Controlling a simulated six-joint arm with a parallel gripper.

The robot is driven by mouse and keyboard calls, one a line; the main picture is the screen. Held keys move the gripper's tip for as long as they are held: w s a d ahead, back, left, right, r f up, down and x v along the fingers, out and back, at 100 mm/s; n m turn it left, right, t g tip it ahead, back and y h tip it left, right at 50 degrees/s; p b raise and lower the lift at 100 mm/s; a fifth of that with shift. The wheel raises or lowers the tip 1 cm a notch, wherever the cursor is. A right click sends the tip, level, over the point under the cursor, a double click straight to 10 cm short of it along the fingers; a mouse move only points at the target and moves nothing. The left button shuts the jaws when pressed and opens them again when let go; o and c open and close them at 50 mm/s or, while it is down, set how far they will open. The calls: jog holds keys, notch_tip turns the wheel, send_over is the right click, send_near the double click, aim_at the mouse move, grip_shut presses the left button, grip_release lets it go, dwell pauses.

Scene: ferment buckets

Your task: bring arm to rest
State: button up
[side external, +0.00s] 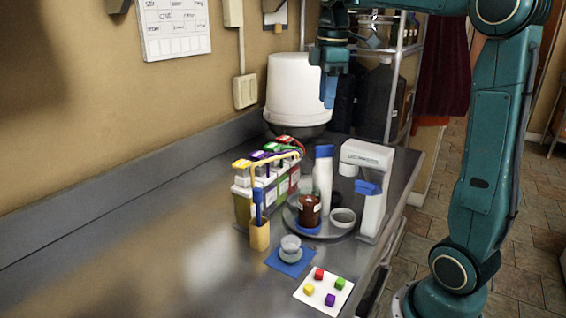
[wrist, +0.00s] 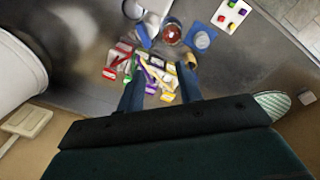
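My gripper (side external: 329,100) hangs in the air, fingers down, in front of the white bucket (side external: 296,88) at the back of the bench in the side view. In the wrist view its two fingers (wrist: 160,80) stand apart with nothing held between them. Far below, between and beyond the fingers, is a rack (side external: 270,190) of containers with yellow, purple, green and red tops, also visible in the wrist view (wrist: 140,68). The gripper touches nothing that I can see.
A round tray (side external: 318,232) holds a brown jar (side external: 310,211), a blue-capped white bottle (side external: 323,178) and a small bowl. A white device (side external: 374,205) stands right. A cup sits on a blue mat (side external: 289,263) near a card (side external: 311,294) with coloured cubes. The front-left bench is clear.

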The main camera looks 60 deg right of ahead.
jog(key=s+a+f+m+t, duration=0.4)
jog(key=s+a+f+m, duration=0.3)
jog(key=s+a, duration=0.8)
notch_tip(320, 180, down, 3)
jog(key=shift+s+a+f+m+t, duration=0.2)
jog(key=shift+s+a+m+t, duration=0.1)
jog(key=shift+a+m+t, duration=0.15)
